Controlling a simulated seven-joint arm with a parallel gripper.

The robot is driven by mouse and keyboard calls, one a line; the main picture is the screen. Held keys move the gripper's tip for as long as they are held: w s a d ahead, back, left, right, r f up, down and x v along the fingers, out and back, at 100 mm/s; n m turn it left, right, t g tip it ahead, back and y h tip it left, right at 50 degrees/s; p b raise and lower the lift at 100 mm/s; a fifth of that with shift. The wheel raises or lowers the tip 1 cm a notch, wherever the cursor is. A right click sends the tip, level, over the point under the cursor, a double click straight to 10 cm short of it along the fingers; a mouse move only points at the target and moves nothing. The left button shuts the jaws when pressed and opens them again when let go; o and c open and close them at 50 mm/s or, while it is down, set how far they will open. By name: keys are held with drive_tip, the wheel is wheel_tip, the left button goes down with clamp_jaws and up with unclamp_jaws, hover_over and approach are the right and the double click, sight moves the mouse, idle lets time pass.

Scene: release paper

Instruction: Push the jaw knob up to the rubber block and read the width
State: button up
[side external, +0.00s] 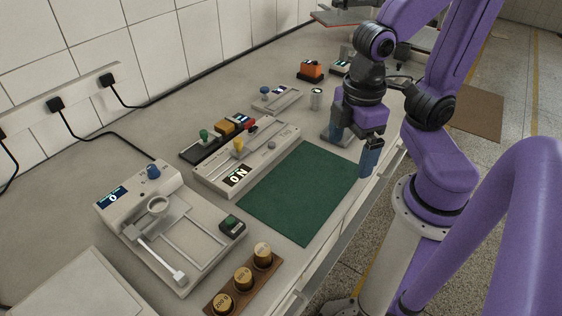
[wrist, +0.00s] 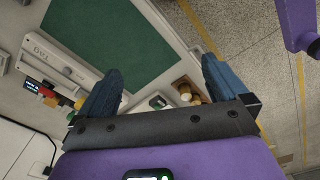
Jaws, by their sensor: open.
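A dark rail gauge (side external: 188,154) lies behind the middle of the bench. It carries a green knob (side external: 204,135), an orange-yellow block (side external: 224,127), a small display (side external: 238,118) and a red part (side external: 250,125). The green knob stands apart from the block, to its left. Which part is the jaw knob or rubber block is not labelled, and the reading is too small to make out. My gripper (side external: 353,148) is open and empty above the right end of the green mat, well away from the gauge. Its blue fingers are wide apart in the wrist view (wrist: 162,70).
The green mat (side external: 300,190) is bare. A white device with a display (side external: 112,196), brass weights (side external: 243,277), a blue-knobbed device (side external: 280,100) and an orange box (side external: 311,69) stand around.

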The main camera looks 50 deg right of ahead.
drive_tip(key=shift+s+d+f+n, duration=0.1)
drive_tip(key=shift+s+d+n, duration=0.15)
drive_tip(key=shift+s, duration=0.2)
drive_tip(key=c, duration=0.3)
drive_tip(key=shift+a, duration=0.1)
drive_tip(key=c, duration=0.5)
drive_tip(key=w+a+r+m, duration=0.1)
drive_tip(key=w+a, duration=0.1)
drive_tip(key=w, duration=0.2)
drive_tip(key=w+a+r, duration=0.1)
drive_tip(key=w+a, duration=0.1)
drive_tip(key=w, duration=0.2)
drive_tip(key=w+a+r+m, duration=0.1)
drive_tip(key=w+a, duration=0.1)
drive_tip(key=w, duration=0.2)
drive_tip(key=shift+a+r+m, duration=0.1)
drive_tip(key=shift+a+m, duration=0.1)
drive_tip(key=shift+m, duration=0.15)
drive_tip(key=shift+c, duration=0.6)
drive_tip(key=m, duration=0.8)
hover_over(203, 131)
drive_tip(key=f, duration=0.1)
wheel_tip(203, 131, down, 17)
drive_tip(key=shift+s+f, duration=0.15)
